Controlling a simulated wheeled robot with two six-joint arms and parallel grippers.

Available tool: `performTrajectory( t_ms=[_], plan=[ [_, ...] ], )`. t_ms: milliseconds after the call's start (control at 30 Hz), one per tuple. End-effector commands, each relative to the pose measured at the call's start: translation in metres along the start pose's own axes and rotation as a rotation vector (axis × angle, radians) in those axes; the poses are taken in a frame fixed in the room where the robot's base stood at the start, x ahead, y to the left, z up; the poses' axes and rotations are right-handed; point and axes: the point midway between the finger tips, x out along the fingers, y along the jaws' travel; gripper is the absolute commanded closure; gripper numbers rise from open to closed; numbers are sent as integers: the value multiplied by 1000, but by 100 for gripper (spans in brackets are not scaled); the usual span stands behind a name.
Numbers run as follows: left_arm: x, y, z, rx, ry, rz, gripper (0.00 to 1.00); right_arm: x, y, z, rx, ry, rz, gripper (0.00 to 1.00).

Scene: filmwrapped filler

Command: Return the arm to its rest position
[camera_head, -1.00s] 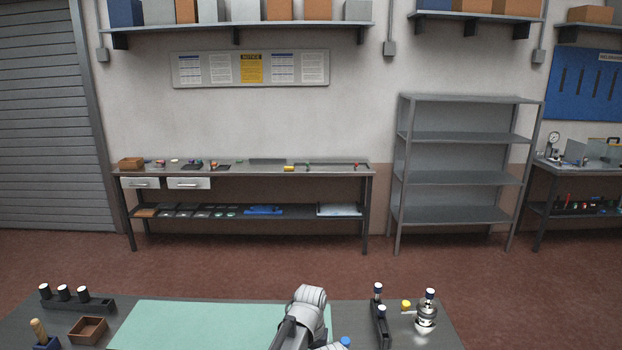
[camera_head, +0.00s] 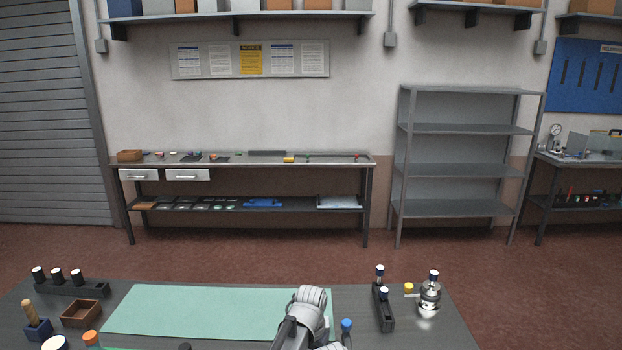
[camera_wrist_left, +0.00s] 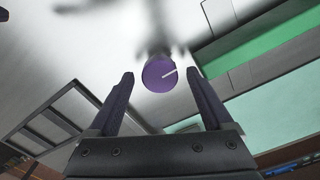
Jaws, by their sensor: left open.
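A grey-white link of my own arm (camera_head: 306,312) rises at the bottom middle of the head view, over the right part of the green mat (camera_head: 190,312). No gripper fingers show in the head view. In the left wrist view my left gripper (camera_wrist_left: 160,73) is open, its two dark fingers apart with nothing held between them. A purple disc with a white mark (camera_wrist_left: 160,74) shows beyond the fingertips; its distance is hard to tell. My right gripper is not in view.
The near table holds a black rack with white-topped pieces (camera_head: 72,289), a brown wooden box (camera_head: 81,314), a dark rack (camera_head: 383,309) and a metal device (camera_head: 430,293). A blue-capped item (camera_head: 346,326) stands beside my arm. A workbench (camera_head: 240,160) and grey shelf (camera_head: 460,170) stand behind.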

Motion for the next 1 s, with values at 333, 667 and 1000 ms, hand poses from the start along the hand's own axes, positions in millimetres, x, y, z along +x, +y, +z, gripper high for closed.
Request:
performTrajectory(
  t_ms=[333, 667, 1000],
  plan=[
    [0, 1, 0, 357, 0, 0, 16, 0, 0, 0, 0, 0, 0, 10],
    [0, 2, 1, 695, 0, 0, 16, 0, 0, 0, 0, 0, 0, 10],
    [0, 2, 1, 1020, 0, 0, 16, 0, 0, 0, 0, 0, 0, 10]
  ],
)
